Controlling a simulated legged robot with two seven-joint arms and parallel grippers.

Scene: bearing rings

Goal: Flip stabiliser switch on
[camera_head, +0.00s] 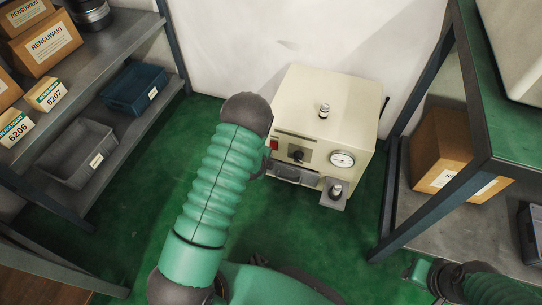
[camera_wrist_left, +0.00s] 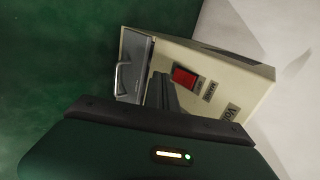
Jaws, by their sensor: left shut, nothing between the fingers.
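The stabiliser is a cream metal box (camera_head: 345,95) on the green floor against the wall. Its red rocker switch (camera_head: 274,145) is at the left of the front face, partly beside my left wrist. In the left wrist view the red switch (camera_wrist_left: 184,77) sits in a dark frame; I cannot tell which way it is tipped. My left gripper (camera_wrist_left: 161,80) is shut and empty, its dark fingertips just beside the switch with no clear contact. In the head view my left arm hides its fingers. Part of my right arm shows at the lower right; its fingers cannot be made out.
The box's front also has a dark knob (camera_head: 296,155), a round gauge (camera_head: 342,159) and a grey handle (camera_wrist_left: 122,78). Shelving with boxes and bins (camera_head: 135,90) stands left. A table frame with a cardboard box (camera_head: 450,150) stands close on the right.

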